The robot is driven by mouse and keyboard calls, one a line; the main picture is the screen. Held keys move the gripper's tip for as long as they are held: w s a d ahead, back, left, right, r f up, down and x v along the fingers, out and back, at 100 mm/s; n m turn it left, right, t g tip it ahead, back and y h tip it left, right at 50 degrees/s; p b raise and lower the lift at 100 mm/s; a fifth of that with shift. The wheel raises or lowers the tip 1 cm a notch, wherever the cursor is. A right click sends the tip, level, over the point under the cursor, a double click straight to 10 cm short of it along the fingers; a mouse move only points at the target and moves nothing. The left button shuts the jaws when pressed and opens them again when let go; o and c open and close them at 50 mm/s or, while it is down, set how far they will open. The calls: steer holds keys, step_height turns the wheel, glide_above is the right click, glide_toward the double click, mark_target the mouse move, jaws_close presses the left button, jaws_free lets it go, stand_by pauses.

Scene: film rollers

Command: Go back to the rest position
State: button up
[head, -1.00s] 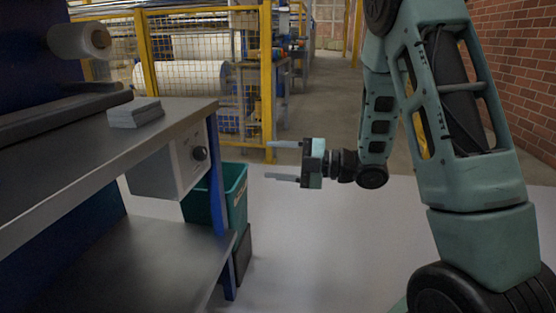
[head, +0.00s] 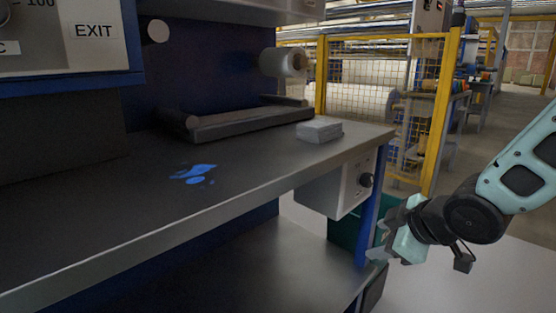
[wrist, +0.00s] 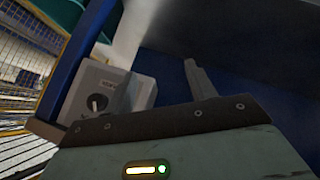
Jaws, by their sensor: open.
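My gripper (head: 382,240) is at the lower right in the head view, beside the right end of the workbench and near its blue leg. It is empty. In the wrist view my gripper (wrist: 160,88) shows two grey fingers standing apart with nothing between them. Beyond the fingers are the grey control box (wrist: 103,92) with a black knob and a dark blue panel. My arm reaches in from the right edge of the head view.
The workbench (head: 95,215) carries a blue smear (head: 195,173), a grey stack of cloths (head: 319,129) and a long roller (head: 245,121). The control box (head: 338,190) hangs under its right end, with a green bin (head: 345,235) below. A yellow fence (head: 442,115) stands behind.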

steer(key=s+a+m+g+h+p, duration=0.1)
steer(key=s+a+m+g+h, duration=0.2)
steer(key=s, duration=0.9)
steer(key=s+a+m+g, duration=0.2)
steer(key=s+a+g, duration=0.25)
steer(key=s, duration=0.85)
step_height(320, 180, up, 36)
steer(key=p, duration=3.5)
steer(key=shift+w+d+f+g, duration=0.15)
steer(key=shift+w+d+g, duration=0.1)
steer(key=shift+d+g, duration=0.15)
